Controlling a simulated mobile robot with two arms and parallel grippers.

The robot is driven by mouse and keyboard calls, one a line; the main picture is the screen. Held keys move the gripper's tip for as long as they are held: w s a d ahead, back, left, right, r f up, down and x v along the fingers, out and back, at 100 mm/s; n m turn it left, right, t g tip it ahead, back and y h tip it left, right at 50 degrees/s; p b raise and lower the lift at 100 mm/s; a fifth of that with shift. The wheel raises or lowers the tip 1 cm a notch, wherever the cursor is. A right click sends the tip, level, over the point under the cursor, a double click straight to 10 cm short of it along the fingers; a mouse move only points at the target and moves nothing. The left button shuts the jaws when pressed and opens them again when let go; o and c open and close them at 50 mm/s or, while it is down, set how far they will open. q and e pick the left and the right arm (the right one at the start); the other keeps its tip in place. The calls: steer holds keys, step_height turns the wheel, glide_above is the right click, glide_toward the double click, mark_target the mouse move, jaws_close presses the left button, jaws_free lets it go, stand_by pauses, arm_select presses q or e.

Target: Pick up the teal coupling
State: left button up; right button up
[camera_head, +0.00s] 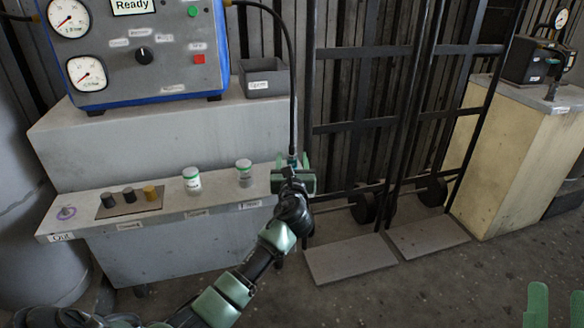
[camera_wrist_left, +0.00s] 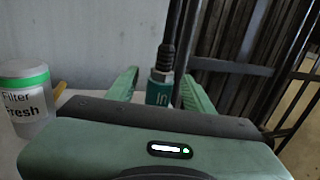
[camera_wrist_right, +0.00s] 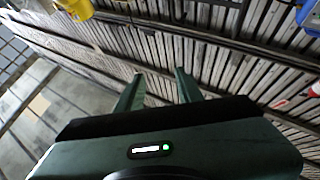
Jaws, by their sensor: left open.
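The teal coupling (camera_wrist_left: 160,88), marked "In", hangs at the end of a black hose (camera_head: 292,90) that comes down from the blue panel. My left gripper (camera_head: 292,168) is at the right end of the grey shelf. In the left wrist view its two green fingers (camera_wrist_left: 163,92) are open, one on each side of the coupling, with gaps visible. The body of the gripper hides the coupling's lower part.
Black hand trucks (camera_head: 375,130) stand close on the right. A grey bin (camera_head: 264,78) sits above.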

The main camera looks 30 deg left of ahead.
arm_select(q)
jaws_close()
steer(key=shift+r, duration=0.1)
